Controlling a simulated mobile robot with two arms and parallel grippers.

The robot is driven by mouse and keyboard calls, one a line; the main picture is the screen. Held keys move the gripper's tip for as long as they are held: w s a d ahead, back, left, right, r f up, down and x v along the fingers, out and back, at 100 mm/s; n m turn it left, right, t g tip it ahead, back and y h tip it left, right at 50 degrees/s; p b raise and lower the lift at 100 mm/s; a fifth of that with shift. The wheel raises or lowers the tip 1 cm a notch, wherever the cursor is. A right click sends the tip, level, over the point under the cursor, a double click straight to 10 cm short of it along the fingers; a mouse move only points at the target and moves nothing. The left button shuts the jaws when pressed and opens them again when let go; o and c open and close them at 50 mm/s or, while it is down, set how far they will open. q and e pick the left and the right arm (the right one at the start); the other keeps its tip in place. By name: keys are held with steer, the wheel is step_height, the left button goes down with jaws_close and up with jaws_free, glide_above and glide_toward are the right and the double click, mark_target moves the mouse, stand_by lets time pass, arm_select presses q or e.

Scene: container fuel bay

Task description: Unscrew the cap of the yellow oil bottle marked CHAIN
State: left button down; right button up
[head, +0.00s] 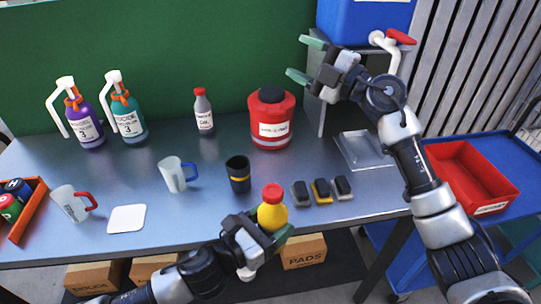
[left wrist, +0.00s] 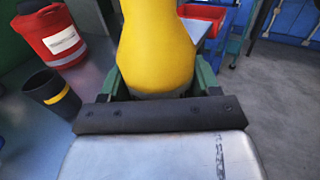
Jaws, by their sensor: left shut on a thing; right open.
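The yellow oil bottle (head: 272,213) with a red cap (head: 272,191) is upright at the front edge of the bench in the head view. My left gripper (head: 268,236) is shut around its lower body. In the left wrist view the yellow bottle (left wrist: 157,45) stands between the green fingers of my left gripper (left wrist: 158,85); its cap is out of frame there. No CHAIN marking is readable. I cannot tell whether the bottle touches the bench. My right gripper (head: 300,58) is open and empty, high at the back right, well away from the bottle.
A black cup with a yellow band (head: 238,174) and several small dark blocks (head: 321,191) flank the bottle. A red canister (head: 271,120), a grey bottle (head: 203,112) and two pump bottles (head: 126,115) stand behind. Mugs (head: 174,175) are left. The bench middle (head: 215,150) is clear.

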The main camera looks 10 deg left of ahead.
steer(key=s+a+n+g+h, duration=0.2)
steer(key=s+a+n+g, duration=0.1)
steer(key=s+a+g, duration=0.35)
steer(key=g+h, duration=0.2)
steer(key=h, duration=1.5)
glide_above(271, 191)
steer(key=shift+t, duration=0.25)
steer(key=f, duration=0.8)
steer(key=shift+a+f, duration=0.3)
steer(key=shift+f, duration=0.05)
steer(key=shift+d+f, duration=0.2)
steer(key=shift+d+f+m, duration=0.1)
steer(key=shift+f+m, duration=0.2)
steer(key=shift+f, duration=0.1)
step_height(271, 191, down, 7)
